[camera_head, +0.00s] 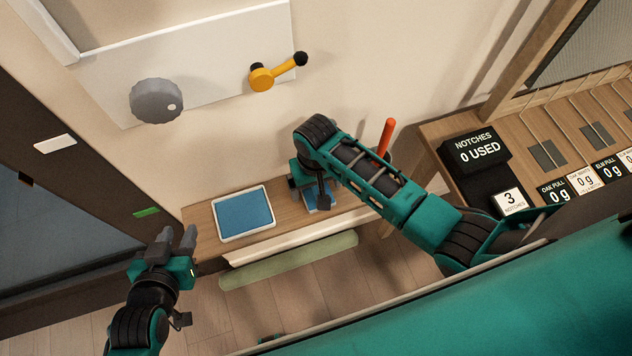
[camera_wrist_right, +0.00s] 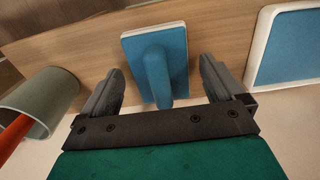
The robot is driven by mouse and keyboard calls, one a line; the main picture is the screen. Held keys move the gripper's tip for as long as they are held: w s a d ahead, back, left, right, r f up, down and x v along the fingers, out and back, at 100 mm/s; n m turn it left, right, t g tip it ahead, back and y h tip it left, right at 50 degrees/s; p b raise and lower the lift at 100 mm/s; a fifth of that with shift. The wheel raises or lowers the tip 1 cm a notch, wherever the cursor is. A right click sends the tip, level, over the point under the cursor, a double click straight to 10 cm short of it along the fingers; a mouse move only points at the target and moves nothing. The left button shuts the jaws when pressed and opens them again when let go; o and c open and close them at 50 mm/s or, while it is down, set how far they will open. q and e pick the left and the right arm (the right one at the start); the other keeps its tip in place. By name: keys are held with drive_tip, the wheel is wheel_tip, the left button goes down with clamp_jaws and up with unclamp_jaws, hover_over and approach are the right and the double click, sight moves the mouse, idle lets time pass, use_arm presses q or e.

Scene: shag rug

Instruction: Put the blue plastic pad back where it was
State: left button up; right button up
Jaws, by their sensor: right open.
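The blue plastic pad (camera_wrist_right: 157,62), a flat blue plate with a pale edge and a thick blue handle, is on the wooden shelf in the right wrist view. A little of its blue shows below my right gripper in the head view (camera_head: 318,203); the arm hides the rest. My right gripper (camera_wrist_right: 161,72) is open, with one finger on either side of the handle and gaps visible on both sides. A white-rimmed tray (camera_head: 271,229) with a blue inside lies on the shelf left of the pad in the head view. My left gripper (camera_head: 178,236) is open and empty, left of the tray.
An orange stick (camera_head: 386,138) stands in a grey-green cup (camera_wrist_right: 42,100) beside the pad. A grey knob (camera_head: 156,101) and a yellow lever (camera_head: 277,74) are on the wall panel above. A green roll (camera_head: 290,260) runs along the shelf's front. A counter with scales stands right.

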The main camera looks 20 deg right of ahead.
drive_tip(key=shift+r, duration=0.15)
wheel_tip(320, 180, up, 12)
drive_tip(key=f+t, duration=0.1)
drive_tip(key=f, duration=0.1)
drive_tip(key=s+d+f+t+y, duration=0.1)
drive_tip(key=f+t, duration=0.1)
drive_tip(key=f+t+y, duration=0.1)
drive_tip(key=f, duration=0.1)
drive_tip(key=shift+s+d+f+n+t, duration=0.2)
drive_tip(key=shift+s+f+n+t, duration=0.05)
drive_tip(key=shift+s+n+t, duration=0.05)
drive_tip(key=s+d+t, duration=0.1)
drive_tip(key=d+t, duration=0.1)
drive_tip(key=shift+s+d+f+t, duration=0.15)
drive_tip(key=shift+s+d+t, duration=0.1)
drive_tip(key=shift+s+t, duration=0.15)
drive_tip(key=s+d+r+t, duration=0.1)
drive_tip(key=s+d+r+n+t, duration=0.1)
drive_tip(key=d+t, duration=0.1)
drive_tip(key=shift+s+r+n, duration=0.1)
drive_tip(key=shift+s+n, duration=0.15)
drive_tip(key=shift+n, duration=0.05)
idle(0.6)
